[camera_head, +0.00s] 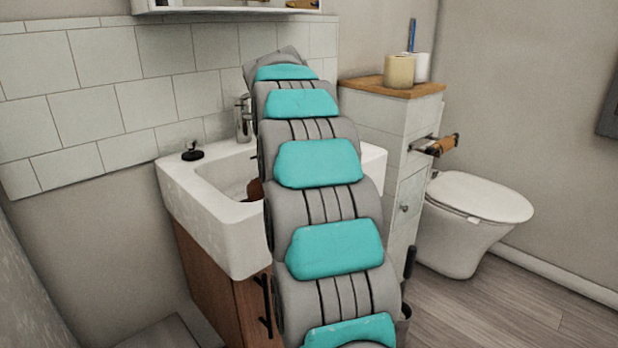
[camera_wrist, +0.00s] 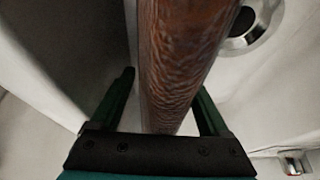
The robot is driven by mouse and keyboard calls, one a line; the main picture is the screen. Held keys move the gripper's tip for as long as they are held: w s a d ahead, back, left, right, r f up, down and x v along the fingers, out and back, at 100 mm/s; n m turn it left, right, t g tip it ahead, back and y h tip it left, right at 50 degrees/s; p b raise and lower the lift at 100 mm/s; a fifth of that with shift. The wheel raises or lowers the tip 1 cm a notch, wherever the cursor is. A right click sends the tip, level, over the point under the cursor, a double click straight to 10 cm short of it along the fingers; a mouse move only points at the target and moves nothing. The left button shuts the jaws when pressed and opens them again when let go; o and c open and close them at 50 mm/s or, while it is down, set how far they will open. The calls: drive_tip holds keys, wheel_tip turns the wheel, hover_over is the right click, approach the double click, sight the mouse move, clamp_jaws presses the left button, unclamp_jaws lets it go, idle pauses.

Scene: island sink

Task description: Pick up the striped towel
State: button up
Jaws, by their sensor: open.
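A long reddish-brown, rough-textured thing (camera_wrist: 180,60) runs upright through the wrist view, between my fingers. It looks like the towel, though no stripes show clearly. A small brown part of it (camera_head: 255,189) shows in the sink in the head view, mostly hidden behind my arm. My gripper (camera_wrist: 164,84) is open, with one finger on each side of the brown thing. A gap shows at the left finger; contact at the right finger cannot be told. My gripper is hidden in the head view.
The white sink (camera_head: 188,190) stands against the tiled wall, with a faucet (camera_head: 243,118) at its back. A drain (camera_wrist: 247,25) shows in the wrist view. A narrow cabinet (camera_head: 400,150) and a toilet (camera_head: 475,215) stand to the right.

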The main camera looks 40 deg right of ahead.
clamp_jaws()
idle(0.5)
drive_tip(key=shift+r, duration=0.1)
